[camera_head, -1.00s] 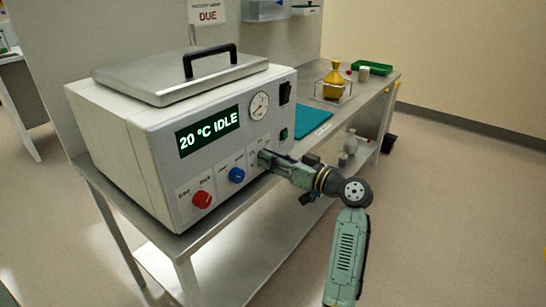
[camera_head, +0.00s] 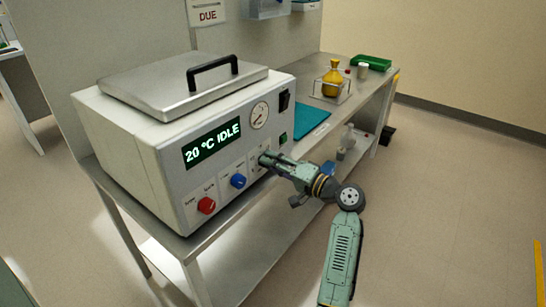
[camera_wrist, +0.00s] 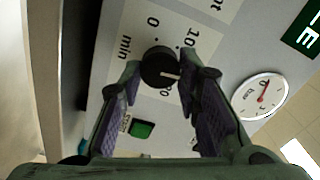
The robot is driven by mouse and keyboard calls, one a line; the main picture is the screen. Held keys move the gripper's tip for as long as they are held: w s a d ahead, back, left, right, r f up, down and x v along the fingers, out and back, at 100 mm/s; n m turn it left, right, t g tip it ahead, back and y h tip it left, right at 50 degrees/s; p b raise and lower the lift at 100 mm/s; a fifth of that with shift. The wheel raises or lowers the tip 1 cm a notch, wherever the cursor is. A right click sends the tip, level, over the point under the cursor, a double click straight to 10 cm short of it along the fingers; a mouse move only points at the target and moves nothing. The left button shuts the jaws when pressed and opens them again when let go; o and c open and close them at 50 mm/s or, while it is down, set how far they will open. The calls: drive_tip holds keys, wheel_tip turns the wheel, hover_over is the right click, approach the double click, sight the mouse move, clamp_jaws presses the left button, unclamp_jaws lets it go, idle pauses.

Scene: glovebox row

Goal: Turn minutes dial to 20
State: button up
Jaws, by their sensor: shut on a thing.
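The minutes dial is a black round knob (camera_wrist: 158,66) on the panel beside the printed "min" label (camera_wrist: 123,47). Its white pointer line faces right in the wrist view, below the printed "10" (camera_wrist: 191,37). The lower marking is partly hidden, so I cannot read the exact setting. My gripper (camera_wrist: 160,74) is shut on the dial, with a purple-padded finger on each side. In the head view my gripper (camera_head: 264,158) is at the right part of the front panel and hides the dial. The bath unit (camera_head: 130,135) displays "20 °C IDLE".
A blue knob (camera_head: 238,180) and a red knob (camera_head: 206,205) sit left of my gripper. A gauge (camera_head: 259,115), black switch (camera_head: 284,101) and green button (camera_head: 283,138) are nearby. A yellow flask (camera_head: 333,80) stands farther back on the bench.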

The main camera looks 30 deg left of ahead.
drive_tip(key=m+p, duration=0.4)
drive_tip(key=m, duration=0.8)
drive_tip(key=shift+f+m, duration=0.15)
drive_tip(key=shift+m, duration=0.25)
idle(0.3)
drive_tip(key=o, duration=1.1)
drive_tip(key=shift+o, duration=0.2)
drive_tip(key=s+d, duration=0.1)
drive_tip(key=d, duration=1.1)
